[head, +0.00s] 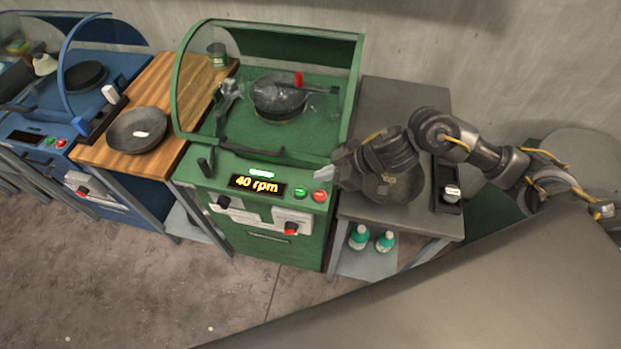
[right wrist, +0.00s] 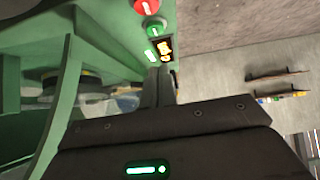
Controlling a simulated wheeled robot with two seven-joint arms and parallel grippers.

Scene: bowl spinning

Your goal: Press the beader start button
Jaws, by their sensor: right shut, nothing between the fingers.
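The beader is a green machine (head: 268,232) with a clear hood, in the middle of the head view. Its front panel has a lit display (head: 257,186) reading "40 rpm", a green button (head: 300,191) and a red button (head: 319,196). In the right wrist view the green button (right wrist: 155,28), red button (right wrist: 147,6) and display (right wrist: 163,48) show beyond the fingers. My right gripper (head: 334,174) is shut and empty, just right of the red button in the head view; its fingers (right wrist: 159,84) point toward the panel. Contact cannot be seen. My left gripper is out of view.
A dark bowl (head: 280,97) sits under the hood. A grey side table (head: 375,95) stands right, with a dark bowl (head: 395,187) partly behind my arm and a black tray (head: 447,201). A wooden table (head: 100,152) with another bowl (head: 137,131) and a blue machine (head: 38,152) stand left.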

